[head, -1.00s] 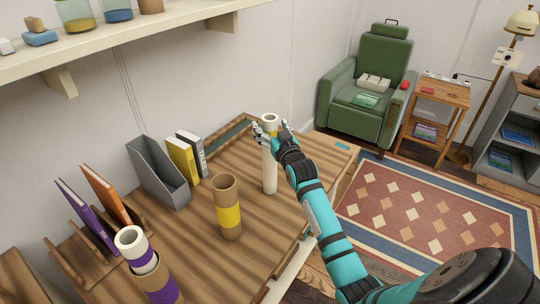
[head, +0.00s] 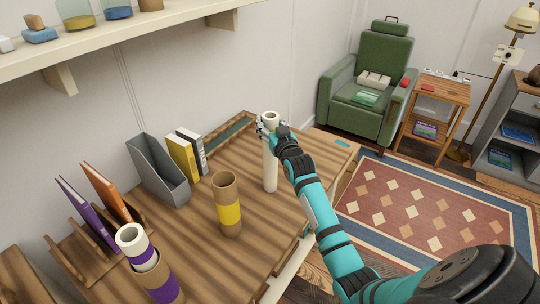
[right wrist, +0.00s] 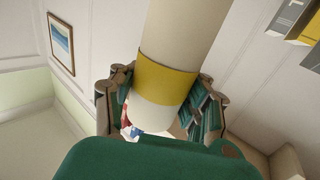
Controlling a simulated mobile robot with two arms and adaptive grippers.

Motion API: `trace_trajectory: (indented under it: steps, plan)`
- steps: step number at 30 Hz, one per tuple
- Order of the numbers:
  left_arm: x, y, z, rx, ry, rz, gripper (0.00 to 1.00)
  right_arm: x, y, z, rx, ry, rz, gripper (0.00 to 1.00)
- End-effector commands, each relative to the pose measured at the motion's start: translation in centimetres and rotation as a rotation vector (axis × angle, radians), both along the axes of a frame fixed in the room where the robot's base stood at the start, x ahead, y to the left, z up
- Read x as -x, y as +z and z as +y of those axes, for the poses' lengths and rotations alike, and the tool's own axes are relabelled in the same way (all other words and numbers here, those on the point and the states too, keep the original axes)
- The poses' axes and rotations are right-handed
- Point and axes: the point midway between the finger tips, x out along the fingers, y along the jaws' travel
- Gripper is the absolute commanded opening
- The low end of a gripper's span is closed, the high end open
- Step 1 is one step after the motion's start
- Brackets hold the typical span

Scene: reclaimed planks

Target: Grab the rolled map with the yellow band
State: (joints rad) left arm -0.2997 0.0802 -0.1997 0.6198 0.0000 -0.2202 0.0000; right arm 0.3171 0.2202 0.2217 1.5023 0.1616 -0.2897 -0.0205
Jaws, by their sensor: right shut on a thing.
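The rolled map is a long white roll (head: 270,172), upright over the desk to the right of the brown tube. Its yellow band (right wrist: 166,75) shows in the right wrist view, between the fingers. My right gripper (head: 271,131) is shut on the roll near its top and hides the band in the head view. It also shows in the right wrist view (right wrist: 165,100), with fingers on both sides of the roll. I cannot tell whether the roll's lower end touches the desk. My left gripper is out of view.
An open brown tube with a yellow band (head: 228,212) stands on the wooden desk (head: 190,235). A white roll with a purple band (head: 133,243) sits in a purple-banded tube (head: 160,282). A grey file holder (head: 158,170) and binders stand along the wall, beneath a shelf (head: 120,55).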

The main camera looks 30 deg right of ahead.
Motion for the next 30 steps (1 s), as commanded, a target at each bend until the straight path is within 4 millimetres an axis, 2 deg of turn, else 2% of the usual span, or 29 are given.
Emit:
trace_trajectory:
  steps: [22, 30]
  plan:
    - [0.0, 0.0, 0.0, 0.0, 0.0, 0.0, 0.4, 0.0, 0.1, 0.0, 0.0, 0.0, -0.001, 0.0]
    - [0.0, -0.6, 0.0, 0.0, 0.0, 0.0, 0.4, 0.0, 2.0, 0.0, 0.002, 0.0, -0.004, 0.0]
